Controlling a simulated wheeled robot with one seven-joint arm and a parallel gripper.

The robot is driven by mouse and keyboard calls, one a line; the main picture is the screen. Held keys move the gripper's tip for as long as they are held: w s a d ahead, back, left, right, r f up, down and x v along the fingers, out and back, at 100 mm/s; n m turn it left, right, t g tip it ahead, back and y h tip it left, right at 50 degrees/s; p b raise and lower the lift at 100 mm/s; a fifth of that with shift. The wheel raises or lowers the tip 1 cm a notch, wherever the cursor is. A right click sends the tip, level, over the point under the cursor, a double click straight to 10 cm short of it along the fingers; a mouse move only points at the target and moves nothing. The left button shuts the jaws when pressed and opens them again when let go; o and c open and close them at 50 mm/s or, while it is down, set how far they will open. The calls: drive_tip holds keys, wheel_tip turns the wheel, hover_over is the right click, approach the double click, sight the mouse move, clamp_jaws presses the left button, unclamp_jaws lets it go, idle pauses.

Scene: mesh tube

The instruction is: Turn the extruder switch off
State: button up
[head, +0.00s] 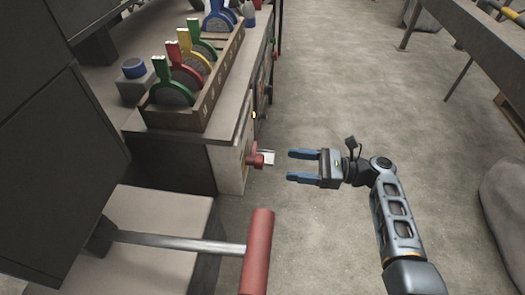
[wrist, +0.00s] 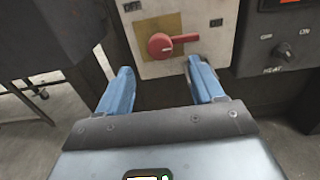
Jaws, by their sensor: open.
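The extruder switch (wrist: 160,45) is a red rotary knob on a pale plate with a yellowish square behind it. In the wrist view its handle points right, toward the right-hand label (wrist: 216,22), which seems to read ON; the left label (wrist: 131,7) is hard to read. In the head view the red switch (head: 256,160) sticks out of the cabinet's side. My gripper (head: 290,165) is open and empty, to the right of the switch and apart from it. In the wrist view my gripper (wrist: 159,66) has its blue fingers spread below and to either side of the knob.
A black panel (wrist: 285,50) with a small knob is right of the plate. A wooden rack (head: 190,115) of colored-handled items stands on the cabinet. A red-ended bar (head: 258,250) juts out in front. Bare floor (head: 335,60) lies right of the cabinet.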

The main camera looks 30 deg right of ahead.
drive_tip(key=x, duration=0.7)
drive_tip(key=shift+a, duration=0.25)
drive_tip(key=shift+w, duration=0.15)
drive_tip(key=c, duration=1.1)
